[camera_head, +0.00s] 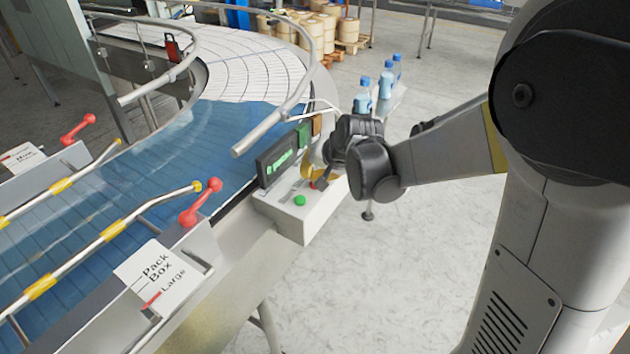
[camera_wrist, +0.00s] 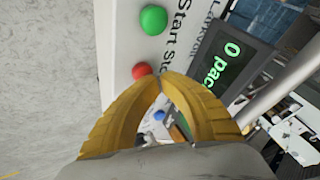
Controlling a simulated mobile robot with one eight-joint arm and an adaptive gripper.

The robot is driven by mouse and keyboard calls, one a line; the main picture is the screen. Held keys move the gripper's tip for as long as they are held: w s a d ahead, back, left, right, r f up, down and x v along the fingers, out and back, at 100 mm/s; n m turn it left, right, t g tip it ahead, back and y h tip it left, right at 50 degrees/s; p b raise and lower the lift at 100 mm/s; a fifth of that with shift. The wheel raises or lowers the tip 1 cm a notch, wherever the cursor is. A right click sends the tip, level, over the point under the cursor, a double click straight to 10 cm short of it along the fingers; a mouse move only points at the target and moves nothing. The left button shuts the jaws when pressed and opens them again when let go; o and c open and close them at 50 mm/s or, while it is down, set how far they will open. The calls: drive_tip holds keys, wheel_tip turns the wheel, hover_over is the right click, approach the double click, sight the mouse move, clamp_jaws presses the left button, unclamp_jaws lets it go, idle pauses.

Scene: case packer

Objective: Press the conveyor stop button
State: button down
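The conveyor control box (camera_head: 312,223) is white and sits at the conveyor's side. Its red button (camera_wrist: 141,71) shows clearly in the wrist view, beside the "Start Stop" lettering; in the head view it is mostly hidden behind my fingers. The green button (camera_wrist: 153,19) is above it in the wrist view and also shows in the head view (camera_head: 300,200). My gripper (camera_wrist: 161,78) has yellow fingers with their tips together and nothing between the tips. The tips are right beside the red button in the wrist view; I cannot tell whether they touch it.
A dark display (camera_head: 277,160) with green text stands behind the buttons. A curved metal guide rail (camera_head: 285,112) runs close by along the blue conveyor (camera_head: 180,150). Blue bottles (camera_head: 386,80) stand beyond my gripper.

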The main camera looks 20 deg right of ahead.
drive_tip(key=shift+r+p, duration=0.35)
drive_tip(key=shift+r, duration=0.35)
drive_tip(key=shift+r+p, duration=1.85)
drive_tip(key=shift+r, duration=0.7)
drive_tip(key=shift+f, duration=0.1)
drive_tip(key=s+f+n+b, duration=0.1)
drive_tip(key=s+f+b, duration=0.3)
drive_tip(key=s, duration=0.4)
drive_tip(key=s+d+f+n+h+b, duration=0.1)
drive_tip(key=s+f+n+b, duration=0.1)
drive_tip(key=s+b, duration=0.5)
drive_tip(key=s+f+n+h+b, duration=0.1)
drive_tip(key=s+f+n+b, duration=0.1)
drive_tip(key=s+f+b, duration=0.3)
drive_tip(key=s+b, duration=0.1)
drive_tip(key=s, duration=0.3)
drive_tip(key=shift+s+d+f, duration=0.25)
drive_tip(key=shift+d+f, duration=0.05)
drive_tip(key=shift+f, duration=0.05)
